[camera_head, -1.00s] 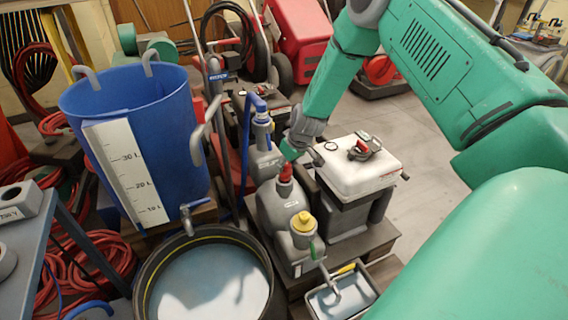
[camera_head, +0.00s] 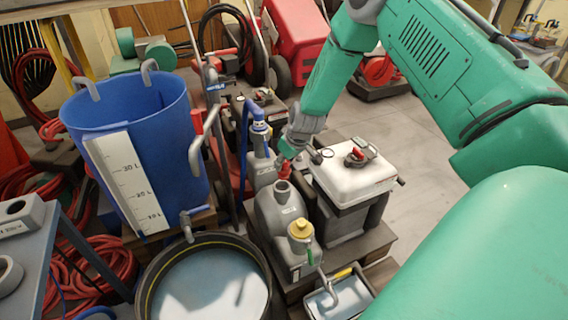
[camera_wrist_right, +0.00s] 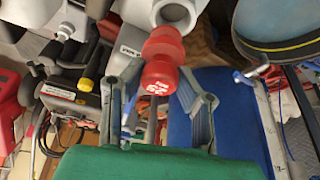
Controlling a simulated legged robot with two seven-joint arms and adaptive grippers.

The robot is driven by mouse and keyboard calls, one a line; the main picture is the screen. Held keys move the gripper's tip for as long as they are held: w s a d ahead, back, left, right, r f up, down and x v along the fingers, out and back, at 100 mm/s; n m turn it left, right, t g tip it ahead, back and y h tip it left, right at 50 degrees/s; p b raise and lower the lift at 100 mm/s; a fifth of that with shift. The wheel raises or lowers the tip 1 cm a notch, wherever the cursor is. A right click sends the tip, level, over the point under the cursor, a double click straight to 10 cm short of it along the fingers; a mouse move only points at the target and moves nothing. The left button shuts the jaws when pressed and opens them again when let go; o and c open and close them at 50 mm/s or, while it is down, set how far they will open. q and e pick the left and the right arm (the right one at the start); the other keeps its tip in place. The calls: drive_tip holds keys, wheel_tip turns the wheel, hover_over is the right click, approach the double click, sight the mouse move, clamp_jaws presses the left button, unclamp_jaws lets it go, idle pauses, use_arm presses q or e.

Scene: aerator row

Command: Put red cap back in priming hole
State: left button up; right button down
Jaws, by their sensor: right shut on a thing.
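My right gripper (camera_head: 287,156) is shut on the red cap (camera_head: 284,168) and points down over the grey pump (camera_head: 268,213). The cap also shows between the fingers in the right wrist view (camera_wrist_right: 160,62). The pump's open neck with the priming hole (camera_head: 283,187) is just below the cap in the head view. A small gap shows between cap and neck. In the right wrist view a pale round neck (camera_wrist_right: 178,12) lies just past the cap's end, partly covered by it. My left gripper is not in view.
A white tank (camera_head: 350,175) stands close on the right, and a blue tub (camera_head: 165,120) on the left. A round dark basin of water (camera_head: 215,280) and a small tray (camera_head: 340,295) are in front.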

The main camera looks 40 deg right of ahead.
drive_tip(key=shift+a+r+p, duration=0.1)
drive_tip(key=shift+r+p, duration=0.25)
drive_tip(key=shift+r, duration=0.3)
drive_tip(key=n+b, duration=0.2)
drive_tip(key=b, duration=0.1)
drive_tip(key=n+y+b, duration=0.1)
drive_tip(key=shift+w+a+r+n, duration=0.15)
drive_tip(key=shift+a+r+n, duration=0.15)
drive_tip(key=shift+n, duration=0.1)
drive_tip(key=shift+r+n+y+b, duration=0.25)
drive_tip(key=shift+n+y+b, duration=0.05)
drive_tip(key=shift+n+b, duration=0.35)
wheel_tip(320, 180, down, 4)
drive_tip(key=b, duration=0.4)
drive_tip(key=shift+f, duration=0.15)
drive_tip(key=shift+p, duration=0.65)
drive_tip(key=shift+f+b, duration=1.35)
drive_tip(key=shift+f, duration=0.75)
